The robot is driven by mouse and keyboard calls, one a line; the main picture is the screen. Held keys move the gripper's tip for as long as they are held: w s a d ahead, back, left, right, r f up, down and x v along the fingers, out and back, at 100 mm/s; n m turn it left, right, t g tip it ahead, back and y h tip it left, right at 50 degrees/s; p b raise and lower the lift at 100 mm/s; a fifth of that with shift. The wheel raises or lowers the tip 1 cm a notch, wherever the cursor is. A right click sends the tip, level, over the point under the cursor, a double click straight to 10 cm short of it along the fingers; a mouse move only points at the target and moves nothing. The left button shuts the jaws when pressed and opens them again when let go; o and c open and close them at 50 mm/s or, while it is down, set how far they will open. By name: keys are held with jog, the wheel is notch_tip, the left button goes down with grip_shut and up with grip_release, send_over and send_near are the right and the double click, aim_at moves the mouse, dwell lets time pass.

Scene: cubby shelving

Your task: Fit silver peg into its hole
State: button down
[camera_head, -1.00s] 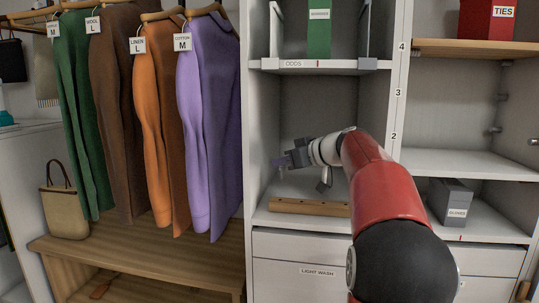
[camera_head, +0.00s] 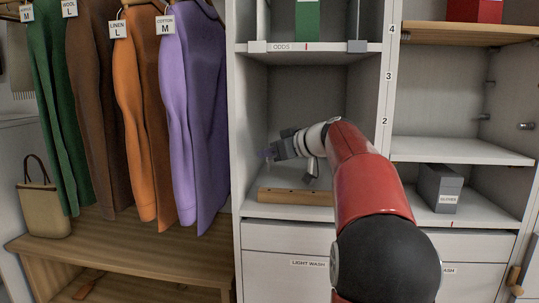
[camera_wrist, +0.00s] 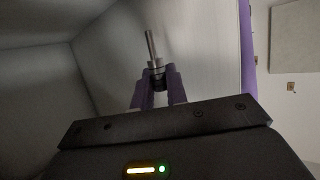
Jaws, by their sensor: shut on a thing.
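My gripper (camera_head: 268,153) is inside the left cubby, above its floor and near its left side wall. In the wrist view its two purple fingers (camera_wrist: 158,97) are closed on the silver peg (camera_wrist: 150,46). The peg is a thin metal rod with a wider collar near the fingertips, and it points away from the gripper, tilted slightly left. Its free end appears clear of any surface. The peg is too small to make out surely in the head view. I cannot make out its hole in either current view.
A wooden block (camera_head: 296,196) lies at the cubby's front, below my gripper. A shelf board marked ODDS (camera_head: 320,47) is above. Hanging clothes, including a purple garment (camera_head: 190,120), are left of the cubby.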

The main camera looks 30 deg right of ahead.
jog(key=shift+f+b, duration=1.9)
jog(key=shift+f, duration=0.2)
jog(key=shift+b, duration=0.7)
jog(key=shift+f+b, duration=1.1)
jog(key=shift+b, duration=0.05)
jog(key=shift+f, duration=0.8)
jog(key=c, duration=1.3)
grip_release()
jog(key=v, duration=0.7)
jog(key=shift+s+d+r, duration=0.1)
jog(key=shift+s+d, duration=0.1)
jog(key=shift+s, duration=0.15)
